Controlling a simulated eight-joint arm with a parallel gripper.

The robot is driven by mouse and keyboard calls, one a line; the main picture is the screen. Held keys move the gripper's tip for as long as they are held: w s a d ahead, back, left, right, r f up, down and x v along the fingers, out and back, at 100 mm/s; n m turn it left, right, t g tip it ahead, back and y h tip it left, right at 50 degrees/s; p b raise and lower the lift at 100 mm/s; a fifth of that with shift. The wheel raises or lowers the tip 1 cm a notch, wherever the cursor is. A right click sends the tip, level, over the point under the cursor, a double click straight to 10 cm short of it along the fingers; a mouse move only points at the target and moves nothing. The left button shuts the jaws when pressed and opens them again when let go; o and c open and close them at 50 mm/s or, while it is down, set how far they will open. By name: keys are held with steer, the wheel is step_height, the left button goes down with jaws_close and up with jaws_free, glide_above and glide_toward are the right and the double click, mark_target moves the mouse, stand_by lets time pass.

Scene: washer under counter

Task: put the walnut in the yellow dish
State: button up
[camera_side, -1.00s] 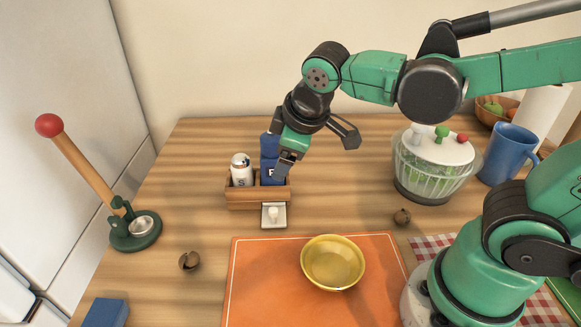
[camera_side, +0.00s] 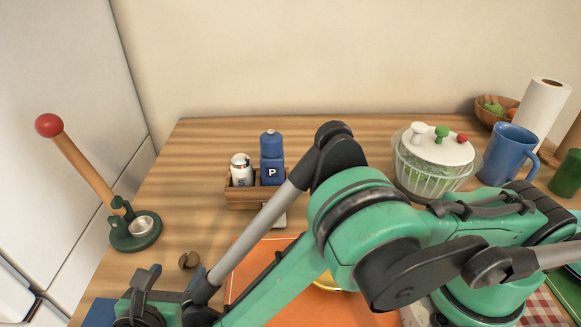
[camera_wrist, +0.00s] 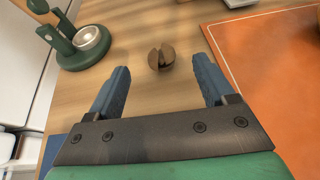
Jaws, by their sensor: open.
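A brown, split-looking walnut (camera_side: 189,260) lies on the wooden counter left of the orange board. In the wrist view the walnut (camera_wrist: 161,57) is ahead of my gripper (camera_wrist: 160,76), centred between the lines of its two fingers. My gripper is open and empty. In the side view my gripper (camera_side: 170,281) is low at the front left, close to the walnut; I cannot tell the exact gap.
A green-based lever press (camera_side: 135,232) with a red knob stands left. A wooden caddy (camera_side: 240,200) holds salt and pepper shakers behind. The orange board (camera_side: 262,256) lies right of the walnut; a blue block (camera_side: 98,312) is front left. A salad spinner and mug stand right.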

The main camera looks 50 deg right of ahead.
mark_target(186, 262)
steer(key=shift+x, duration=2.75)
steer(key=shift+f, duration=0.1)
jaws_close()
